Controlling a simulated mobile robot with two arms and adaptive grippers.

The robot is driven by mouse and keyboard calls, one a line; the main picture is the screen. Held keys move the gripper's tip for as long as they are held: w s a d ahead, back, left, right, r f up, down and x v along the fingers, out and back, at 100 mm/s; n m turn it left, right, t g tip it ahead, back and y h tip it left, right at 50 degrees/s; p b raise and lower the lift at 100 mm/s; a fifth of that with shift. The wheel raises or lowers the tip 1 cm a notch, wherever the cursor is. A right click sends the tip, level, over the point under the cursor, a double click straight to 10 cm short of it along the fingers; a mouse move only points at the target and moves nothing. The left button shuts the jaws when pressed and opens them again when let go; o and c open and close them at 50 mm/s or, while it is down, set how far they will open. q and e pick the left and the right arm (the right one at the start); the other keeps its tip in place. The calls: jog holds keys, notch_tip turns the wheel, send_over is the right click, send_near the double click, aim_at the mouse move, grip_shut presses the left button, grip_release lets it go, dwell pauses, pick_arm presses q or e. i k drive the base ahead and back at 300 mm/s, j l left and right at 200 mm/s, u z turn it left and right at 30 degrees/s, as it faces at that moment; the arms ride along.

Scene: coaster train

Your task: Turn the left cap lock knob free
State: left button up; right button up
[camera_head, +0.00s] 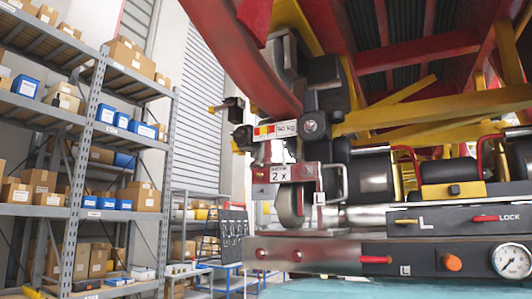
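A dark panel on the train's underside has a small yellow-tipped pin or knob (407,221) beside a white letter L, and a red lever (486,218) beside the word LOCK. I cannot tell for certain which of these is the left cap lock knob. Neither of my grippers shows in this view, and nothing is seen touching these parts.
A wheel assembly (290,205) with "2 x" and "50 kg" labels hangs left of the panel. A pressure gauge (512,259) sits at the right. Dark parts with yellow ends (230,108) stick out to the left. Shelves with boxes (95,130) stand at far left.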

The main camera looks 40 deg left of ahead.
aim_at(238, 134)
jog(key=i+j+z, duration=0.15)
jog(key=j, duration=0.35)
jog(key=i+j+z, duration=0.15)
jog(key=j, duration=0.3)
jog(key=i+j+z, duration=0.15)
jog(key=j, duration=0.35)
jog(key=j+z, duration=0.2)
jog(key=j, duration=0.3)
jog(key=k+j+z, duration=0.1)
jog(key=j, duration=0.3)
jog(key=j+z, duration=0.15)
jog(key=j, duration=0.2)
jog(key=k+j+z, duration=0.1)
jog(key=j, duration=0.25)
jog(key=k+j+z, duration=0.15)
jog(key=j, duration=0.2)
jog(key=k, duration=0.05)
